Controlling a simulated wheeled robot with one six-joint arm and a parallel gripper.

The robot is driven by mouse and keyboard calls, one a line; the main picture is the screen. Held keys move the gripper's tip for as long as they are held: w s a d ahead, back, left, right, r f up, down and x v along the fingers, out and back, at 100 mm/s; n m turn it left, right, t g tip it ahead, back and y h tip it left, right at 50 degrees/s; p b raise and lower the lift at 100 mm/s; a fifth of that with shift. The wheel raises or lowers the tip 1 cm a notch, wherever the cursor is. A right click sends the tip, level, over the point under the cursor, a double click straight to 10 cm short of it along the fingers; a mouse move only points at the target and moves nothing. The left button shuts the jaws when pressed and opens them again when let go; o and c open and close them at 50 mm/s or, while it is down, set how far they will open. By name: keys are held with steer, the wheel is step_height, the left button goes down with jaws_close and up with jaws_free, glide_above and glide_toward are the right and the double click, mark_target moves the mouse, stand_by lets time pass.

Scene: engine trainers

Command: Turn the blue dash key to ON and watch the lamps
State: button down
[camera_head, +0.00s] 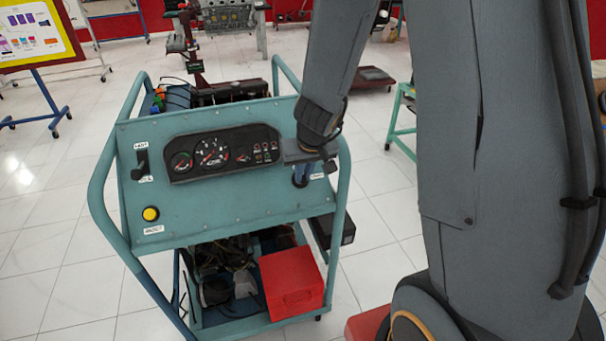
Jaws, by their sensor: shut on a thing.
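The blue dash key (301,176) is at the right side of the teal dash panel (215,205). My gripper (304,160) is at that key, shut on it, and hides its upper part. Whether the key is turned cannot be told. The instrument cluster (224,153) with round gauges is left of the key. Its lamps (266,152) are small marks at the cluster's right end; I cannot clearly tell whether any is lit.
A black switch (142,163) and a yellow button (150,213) are on the panel's left side. A red box (292,283) sits on the lower shelf. Blue-green frame tubes (104,200) flank the panel. White floor (55,250) is clear at left.

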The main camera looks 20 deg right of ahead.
steer(key=shift+f, duration=0.2)
steer(key=m+b, duration=0.1)
steer(key=b, duration=0.1)
steer(key=m+y+b, duration=0.1)
steer(key=b, duration=0.2)
steer(key=m+b, duration=0.1)
steer(key=b, duration=0.1)
steer(key=shift+d+f+m+b, duration=0.2)
steer(key=shift+f+m+b, duration=0.05)
steer(key=shift+m+b, duration=0.15)
steer(key=m+y+b, duration=0.1)
steer(key=m+b, duration=0.1)
steer(key=b, duration=0.1)
steer(key=m+b, duration=0.1)
steer(key=b, duration=0.2)
steer(key=shift+s+d+r+m+t+y, duration=0.1)
steer(key=shift+s+m+t+y, duration=0.1)
steer(key=shift+m+t+y, duration=0.2)
